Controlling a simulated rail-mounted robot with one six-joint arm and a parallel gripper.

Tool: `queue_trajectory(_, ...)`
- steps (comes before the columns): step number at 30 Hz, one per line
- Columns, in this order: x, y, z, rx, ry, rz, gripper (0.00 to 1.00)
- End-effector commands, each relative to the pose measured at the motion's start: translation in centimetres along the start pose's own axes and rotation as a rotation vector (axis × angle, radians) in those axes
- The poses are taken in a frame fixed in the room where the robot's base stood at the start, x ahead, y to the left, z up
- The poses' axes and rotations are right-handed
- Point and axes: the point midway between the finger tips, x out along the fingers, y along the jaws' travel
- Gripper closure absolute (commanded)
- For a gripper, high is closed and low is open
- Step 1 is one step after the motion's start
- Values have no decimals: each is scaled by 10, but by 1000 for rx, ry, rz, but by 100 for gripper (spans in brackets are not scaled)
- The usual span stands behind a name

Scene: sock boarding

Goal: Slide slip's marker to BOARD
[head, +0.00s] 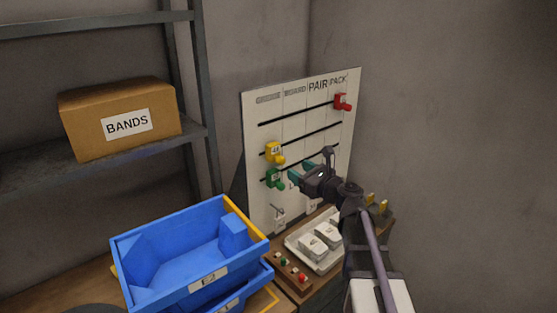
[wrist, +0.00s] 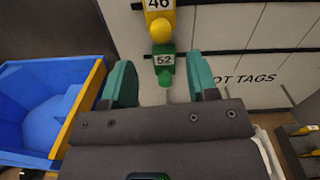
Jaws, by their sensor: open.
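The white board (head: 300,118) stands at the back with dark horizontal slots and column headings. PAIR and PACK are readable; the two headings left of them are faint. A green marker (head: 274,178) labelled 52 is at the left of the lower slot; it also shows in the wrist view (wrist: 164,62). A yellow marker (head: 274,152), labelled 46 in the wrist view (wrist: 160,22), is just above it. A red marker (head: 342,102) is at the top slot under PACK. My gripper (head: 295,175) is open, its teal fingers (wrist: 161,76) to either side of the green marker's line; contact is unclear. The slip is not clearly readable.
Blue bins (head: 190,265) are stacked at the front left. A light tray (head: 313,243) with pale items sits below the board, beside a wooden block with small coloured buttons (head: 292,268). A BANDS box (head: 118,118) is on the shelf.

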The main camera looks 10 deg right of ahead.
Motion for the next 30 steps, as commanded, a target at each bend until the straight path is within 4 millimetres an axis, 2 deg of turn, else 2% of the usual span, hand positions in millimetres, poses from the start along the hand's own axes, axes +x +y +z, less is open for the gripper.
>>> queue_trajectory(3, -1, -2, 0, 96, -1, -18, 47)
queue_trajectory(8, 6, -2, 0, 99, 0, -14, 47)
queue_trajectory(11, 22, -2, 0, 98, 0, -12, 47)
queue_trajectory(18, 79, -4, 0, 96, 1, -12, 47)
queue_trajectory(21, 97, -3, 0, 95, 1, -11, 47)
queue_trajectory(25, 107, -3, 0, 95, 1, -13, 47)
queue_trajectory(30, 108, -2, 0, 95, 1, -13, 47)
